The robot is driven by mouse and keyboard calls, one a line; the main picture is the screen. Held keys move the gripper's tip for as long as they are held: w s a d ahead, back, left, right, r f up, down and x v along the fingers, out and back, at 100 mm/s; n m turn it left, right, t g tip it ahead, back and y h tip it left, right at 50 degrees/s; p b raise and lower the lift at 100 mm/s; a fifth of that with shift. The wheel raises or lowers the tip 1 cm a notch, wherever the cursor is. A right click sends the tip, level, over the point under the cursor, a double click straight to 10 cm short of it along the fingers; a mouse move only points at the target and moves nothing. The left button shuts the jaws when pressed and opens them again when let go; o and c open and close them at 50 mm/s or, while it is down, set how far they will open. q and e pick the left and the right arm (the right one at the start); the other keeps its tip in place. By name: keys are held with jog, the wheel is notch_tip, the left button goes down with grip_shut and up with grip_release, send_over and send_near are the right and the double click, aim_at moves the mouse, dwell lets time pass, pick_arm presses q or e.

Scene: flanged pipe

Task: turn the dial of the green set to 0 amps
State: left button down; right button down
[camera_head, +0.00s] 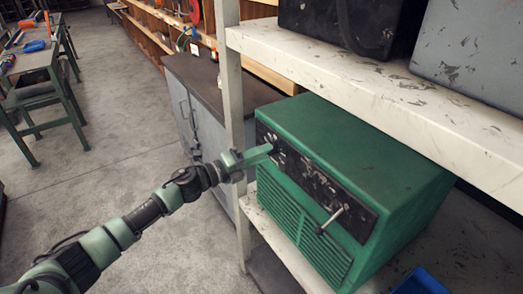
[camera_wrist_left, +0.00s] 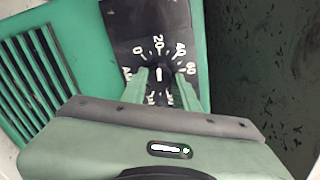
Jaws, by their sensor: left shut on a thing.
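The green set (camera_head: 360,150) is a box with a black front panel, standing on a shelf. Its dial (camera_wrist_left: 160,73) shows in the left wrist view as a black knob with a white mark pointing up, roughly towards the 20. The 0 (camera_wrist_left: 138,53) lies up and left of the knob; 40 and 60 lie to the right. My left gripper (camera_head: 270,149) reaches the panel's far upper end. In the left wrist view its two fingers sit on either side of the knob, shut on it. The fingers hide part of the lower scale. My right gripper is out of view.
A lever (camera_head: 331,219) sticks out of the panel's near end. A white shelf (camera_head: 400,105) with dark and grey cases runs above the set, and a shelf post (camera_head: 232,100) stands close beside my left gripper. A blue bin (camera_head: 420,281) is at lower right. The floor at left is open.

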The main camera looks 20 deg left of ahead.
pick_arm(q)
jog(key=shift+n+p, duration=1.35)
jog(key=shift+n, duration=2.25)
jog(key=shift+f, duration=0.1)
jog(key=c, duration=1.1)
grip_release()
jog(key=shift+o, duration=0.2)
jog(key=shift+a, duration=0.1)
